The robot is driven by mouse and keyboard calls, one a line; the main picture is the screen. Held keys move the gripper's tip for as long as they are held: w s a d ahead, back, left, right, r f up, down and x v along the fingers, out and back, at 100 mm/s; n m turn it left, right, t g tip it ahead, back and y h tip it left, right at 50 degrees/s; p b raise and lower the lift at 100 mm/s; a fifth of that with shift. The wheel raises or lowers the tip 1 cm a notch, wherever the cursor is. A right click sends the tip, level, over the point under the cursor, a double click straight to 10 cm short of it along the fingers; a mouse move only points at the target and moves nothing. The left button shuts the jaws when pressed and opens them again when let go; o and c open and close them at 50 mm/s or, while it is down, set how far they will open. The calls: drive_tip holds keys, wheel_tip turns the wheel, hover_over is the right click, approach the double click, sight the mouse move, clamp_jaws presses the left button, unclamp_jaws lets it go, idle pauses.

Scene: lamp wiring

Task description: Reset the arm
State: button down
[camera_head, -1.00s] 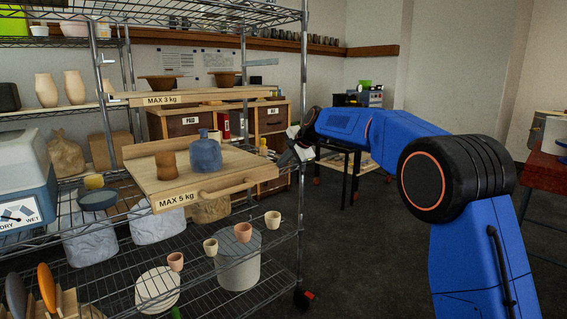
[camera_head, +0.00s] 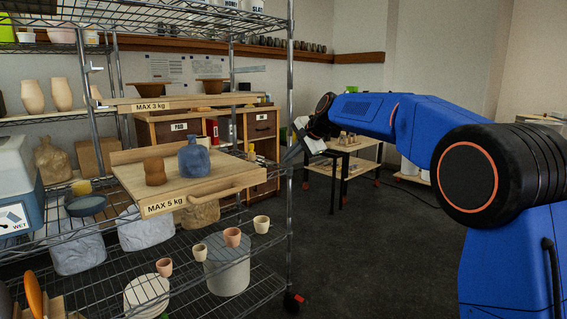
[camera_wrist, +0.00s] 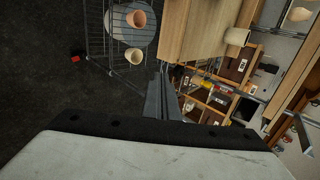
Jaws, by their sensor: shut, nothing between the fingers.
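My blue arm reaches in from the right in the head view and bends toward the shelf. My gripper (camera_head: 291,152) is at its far end, close to the right side of the wire rack, partly hidden by its own wrist. In the wrist view my gripper (camera_wrist: 160,84) shows its fingers together with nothing between them. They point toward the rack and the wooden boards, apart from any cup.
The wire rack (camera_head: 291,200) holds a pull-out board (camera_head: 205,192) marked MAX 5 kg, with a brown pot (camera_head: 154,171) and a blue jug (camera_head: 194,158). Small cups (camera_head: 232,237) stand below. A low table (camera_head: 345,147) is behind. The floor (camera_head: 380,250) right of the rack is clear.

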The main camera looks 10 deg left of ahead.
drive_tip(key=s+d+f+n+h, duration=0.3)
drive_tip(key=s+d+n, duration=0.1)
drive_tip(key=s+d, duration=2.1)
drive_tip(key=s+d+f+n+h, duration=0.1)
drive_tip(key=s+d+f, duration=0.3)
drive_tip(key=s, duration=0.6)
drive_tip(key=s+d+f+n+h, duration=0.1)
drive_tip(key=s+d+f, duration=0.4)
drive_tip(key=s+f, duration=0.3)
drive_tip(key=s+d+f+n+g+h, duration=0.1)
drive_tip(key=s+d+f, duration=0.3)
drive_tip(key=s, duration=0.9)
wheel_tip(320, 180, down, 3)
drive_tip(key=shift+s+d+r+n+h, duration=0.1)
drive_tip(key=shift+s+d+n+h, duration=0.2)
drive_tip(key=shift+n+h, duration=0.25)
